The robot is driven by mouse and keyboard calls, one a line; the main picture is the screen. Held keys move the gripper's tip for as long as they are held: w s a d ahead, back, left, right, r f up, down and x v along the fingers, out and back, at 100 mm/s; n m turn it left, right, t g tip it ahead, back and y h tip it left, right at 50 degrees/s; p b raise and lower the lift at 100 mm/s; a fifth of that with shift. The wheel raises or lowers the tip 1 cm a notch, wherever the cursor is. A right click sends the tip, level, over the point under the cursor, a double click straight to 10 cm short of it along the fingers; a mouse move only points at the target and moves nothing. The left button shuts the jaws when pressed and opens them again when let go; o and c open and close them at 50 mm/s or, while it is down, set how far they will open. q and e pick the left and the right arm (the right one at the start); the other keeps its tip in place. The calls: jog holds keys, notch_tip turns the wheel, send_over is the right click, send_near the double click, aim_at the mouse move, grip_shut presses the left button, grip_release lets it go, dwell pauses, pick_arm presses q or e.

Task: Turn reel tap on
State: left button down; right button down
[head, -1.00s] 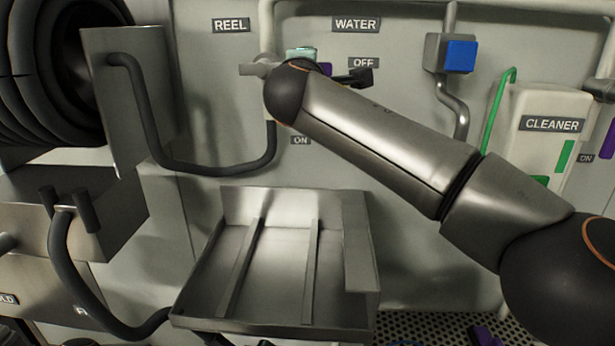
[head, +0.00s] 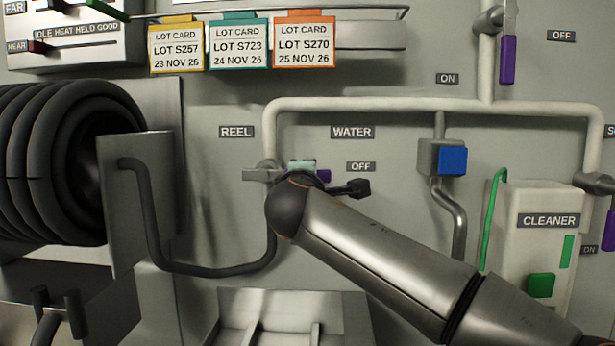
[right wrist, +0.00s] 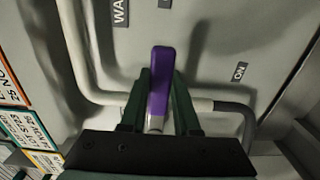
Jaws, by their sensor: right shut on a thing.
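The reel tap's purple lever (head: 323,175) is on the wall pipe below the REEL and WATER signs (head: 352,132). It points right, toward the OFF label (head: 360,167), and lies across the pipe. My right gripper (head: 301,168) is at the tap, mostly hidden behind my own wrist in the head view. In the right wrist view, the purple lever (right wrist: 160,85) stands between the two dark green fingers of my right gripper (right wrist: 160,100), which is shut on it. The ON label (right wrist: 238,71) shows to the right there. My left gripper is not in view.
A black hose reel (head: 55,165) is at left, its hose (head: 215,268) running to the pipe below the tap. A blue-fronted box (head: 452,161) and a cleaner container (head: 545,245) are at right. Lot cards (head: 240,47) hang above. A metal tray (head: 290,305) is below.

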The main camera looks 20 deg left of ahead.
jog(key=shift+f, duration=0.1)
dwell(0.7)
jog(key=f+m, duration=0.1)
jog(key=m, duration=0.1)
jog(key=shift+a+f+m, duration=0.1)
jog(key=shift+f+m, duration=0.2)
jog(key=shift+f, duration=0.1)
jog(key=shift+a+f+m, duration=0.2)
jog(key=shift+f+m, duration=0.4)
jog(key=shift+m, duration=0.4)
jog(key=c, duration=0.6)
grip_release()
jog(key=shift+c, duration=0.2)
jog(key=shift+s, duration=0.15)
jog(key=v, duration=1.2)
jog(key=shift+c, duration=0.3)
